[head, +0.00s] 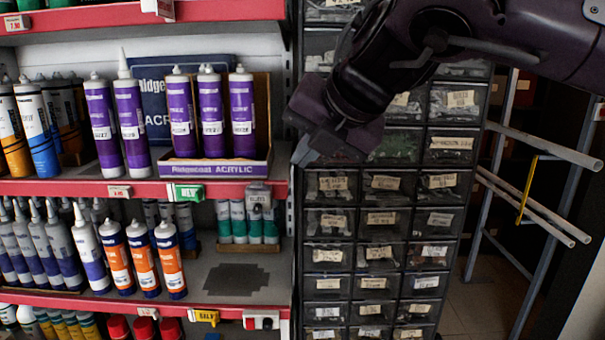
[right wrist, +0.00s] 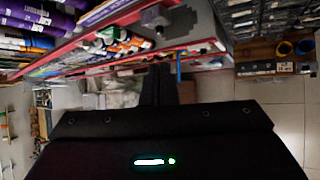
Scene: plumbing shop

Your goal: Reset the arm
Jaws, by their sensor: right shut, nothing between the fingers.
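My right arm comes into the head view from the upper right. Its gripper (head: 304,153) is shut and empty, in front of the upper left of the drawer cabinet (head: 382,235) and just right of the shelf unit's end. In the right wrist view the shut dark fingers (right wrist: 157,84) reach out over the floor, with nothing held. My left gripper is in neither view.
Red-edged shelves (head: 130,190) at the left hold several sealant tubes and a purple display box (head: 215,170). A bare dark patch (head: 235,278) lies on the lower shelf. A pipe rack (head: 535,205) stands at the right.

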